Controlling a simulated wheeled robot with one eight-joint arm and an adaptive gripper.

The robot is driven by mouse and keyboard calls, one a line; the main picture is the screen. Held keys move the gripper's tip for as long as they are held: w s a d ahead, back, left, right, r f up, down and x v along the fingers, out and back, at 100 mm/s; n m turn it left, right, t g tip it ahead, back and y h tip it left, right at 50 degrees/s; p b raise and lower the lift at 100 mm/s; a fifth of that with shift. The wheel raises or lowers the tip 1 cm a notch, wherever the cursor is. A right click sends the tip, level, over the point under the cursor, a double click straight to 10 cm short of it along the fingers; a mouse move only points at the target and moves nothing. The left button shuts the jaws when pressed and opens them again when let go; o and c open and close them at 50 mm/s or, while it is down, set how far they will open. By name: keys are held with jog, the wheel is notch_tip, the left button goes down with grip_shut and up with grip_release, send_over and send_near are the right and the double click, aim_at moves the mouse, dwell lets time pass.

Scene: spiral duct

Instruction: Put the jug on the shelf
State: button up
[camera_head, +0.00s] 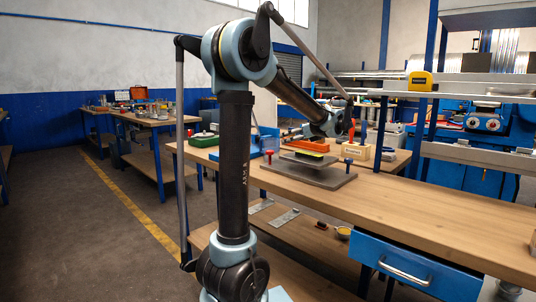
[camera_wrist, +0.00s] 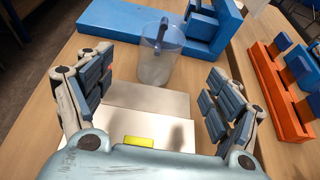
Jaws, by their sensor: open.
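A clear, translucent jug (camera_wrist: 158,62) stands on the workbench in the wrist view, just beyond my gripper (camera_wrist: 160,85) and roughly between its spread fingers. My gripper is open, with nothing between the finger pads. In the head view my gripper (camera_head: 343,121) is above the far part of the bench; I cannot make out the jug there. A grey shelf (camera_head: 470,86) on blue posts rises behind the bench at the right. A lower wooden shelf (camera_head: 315,240) runs under the bench top.
A blue fixture (camera_wrist: 120,28) is beside the jug, and an orange rack (camera_wrist: 280,95) stands to the right. A grey plate stack (camera_head: 305,172) lies on the bench. A yellow device (camera_head: 420,81) sits on the grey shelf. The bench's right part (camera_head: 440,205) is clear.

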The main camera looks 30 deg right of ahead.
aim_at(271, 144)
jog(key=x, duration=0.8)
jog(key=shift+w+a, duration=0.1)
jog(key=shift+w, duration=0.1)
jog(key=shift+x, duration=2.85)
jog(key=shift+f, duration=0.1)
jog(key=c, duration=1.3)
